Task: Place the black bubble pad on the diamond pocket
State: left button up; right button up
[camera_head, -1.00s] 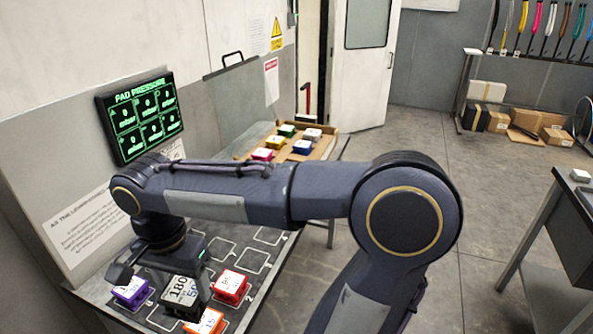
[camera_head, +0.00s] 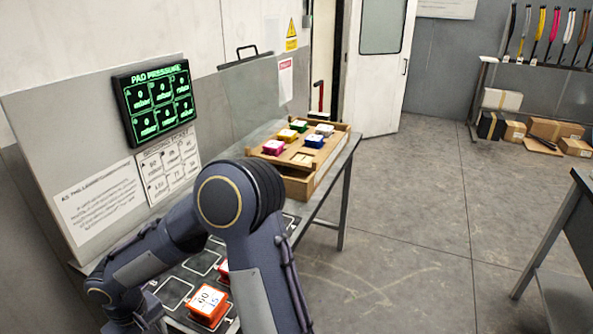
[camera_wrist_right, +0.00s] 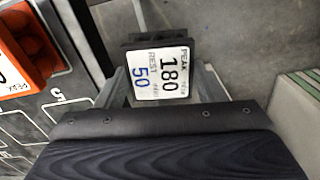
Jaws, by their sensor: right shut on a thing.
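The black bubble pad (camera_wrist_right: 160,72) shows in the right wrist view, with a white label reading 180 and 50. My right gripper (camera_wrist_right: 165,84) is shut on it, one finger on each side. In the head view my right arm covers much of the board, and neither gripper tips nor black pad can be made out. The board (camera_head: 196,262) has outlined pockets, several bare; I cannot tell which is the diamond one. My left gripper is not in view.
An orange pad (camera_head: 208,304) sits on the board, also in the wrist view (camera_wrist_right: 30,50), with a red pad (camera_head: 224,272) behind it. A wooden tray (camera_head: 297,184) with several coloured pads stands at the far end. A pressure screen (camera_head: 158,103) is on the panel.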

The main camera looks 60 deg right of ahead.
aim_at(302, 159)
jog(key=u, duration=1.45)
jog(key=k+l+u, duration=0.25)
jog(key=k+u, duration=0.15)
jog(key=k+l+u, duration=0.15)
jog(key=k+u, duration=0.6)
jog(key=k, duration=0.15)
jog(key=k+j+u, duration=0.15)
jog(key=k+u, duration=0.25)
jog(key=k+l, duration=0.1)
jog(key=k, duration=1.05)
jog(key=k+l, duration=0.1)
jog(key=k, duration=1.05)
